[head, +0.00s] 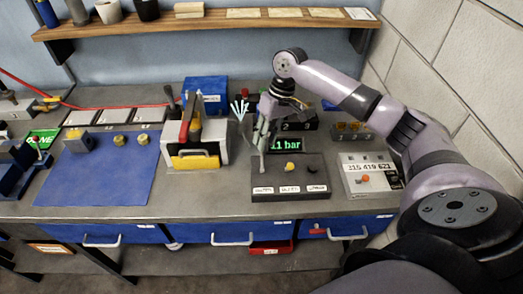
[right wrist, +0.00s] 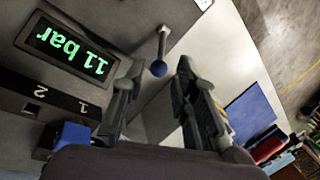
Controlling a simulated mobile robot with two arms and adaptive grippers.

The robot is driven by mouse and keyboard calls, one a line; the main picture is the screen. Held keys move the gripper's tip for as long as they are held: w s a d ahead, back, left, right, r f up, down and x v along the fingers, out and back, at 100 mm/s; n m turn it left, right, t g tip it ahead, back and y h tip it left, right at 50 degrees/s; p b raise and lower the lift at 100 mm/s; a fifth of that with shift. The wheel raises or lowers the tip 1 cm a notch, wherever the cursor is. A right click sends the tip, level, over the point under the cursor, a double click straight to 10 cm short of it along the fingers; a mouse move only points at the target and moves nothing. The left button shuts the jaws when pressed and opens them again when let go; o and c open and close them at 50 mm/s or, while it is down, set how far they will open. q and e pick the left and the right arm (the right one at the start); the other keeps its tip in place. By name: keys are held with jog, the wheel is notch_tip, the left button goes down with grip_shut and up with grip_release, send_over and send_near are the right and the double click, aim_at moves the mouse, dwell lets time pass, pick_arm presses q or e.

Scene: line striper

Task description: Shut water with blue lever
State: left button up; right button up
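In the head view my right gripper (head: 262,148) points down over the left part of a dark control box (head: 304,178) and hides the blue lever and part of the display (head: 287,145). A yellow knob (head: 290,167) sits on the box, right of the gripper. My left gripper is not in view.
A case with a red and black handle (head: 196,150) stands left of the box. A grey unit with a number label (head: 369,174) stands to its right. A blue mat (head: 98,178) lies further left. A wooden shelf (head: 225,23) runs above the bench.

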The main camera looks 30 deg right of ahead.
aim_at(262, 153)
jog(key=p+x, duration=0.1)
jog(key=x, duration=0.3)
jog(key=shift+s+a+f, duration=0.1)
jog(key=shift+a+f, duration=0.05)
jog(key=shift+f, duration=0.05)
jog(key=shift+a+f, duration=0.15)
jog(key=shift+f, duration=0.7)
grip_shut()
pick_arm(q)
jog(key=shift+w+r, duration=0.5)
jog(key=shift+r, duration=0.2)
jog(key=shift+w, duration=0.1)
pick_arm(e)
jog(key=shift+w+r, duration=0.15)
jog(key=shift+w, duration=0.05)
